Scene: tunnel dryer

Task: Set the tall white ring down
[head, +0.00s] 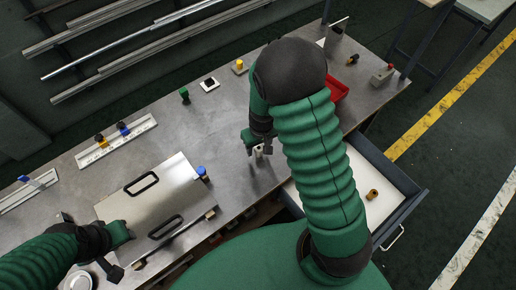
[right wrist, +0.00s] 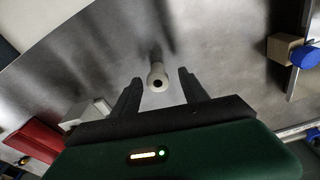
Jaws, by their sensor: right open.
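The tall white ring (right wrist: 157,82) stands upright on the metal bench between the two fingers of my right gripper (right wrist: 160,88), its dark hole facing the camera. The fingers are apart, with a gap visible on each side of the ring. In the head view the ring (head: 259,152) is a small pale piece under my right gripper (head: 258,143), partly hidden by it. My left gripper (head: 114,262) is by the front edge of the bench at the lower left, beside a metal plate with two black handles (head: 160,200); its jaws are not clear.
A blue-capped piece (head: 202,172) stands right of the plate. A green piece (head: 184,95), a white square piece (head: 209,84) and a yellow piece (head: 239,66) stand toward the back. A red bin (head: 338,90) is beyond my right arm. An open drawer (head: 401,192) juts out in front.

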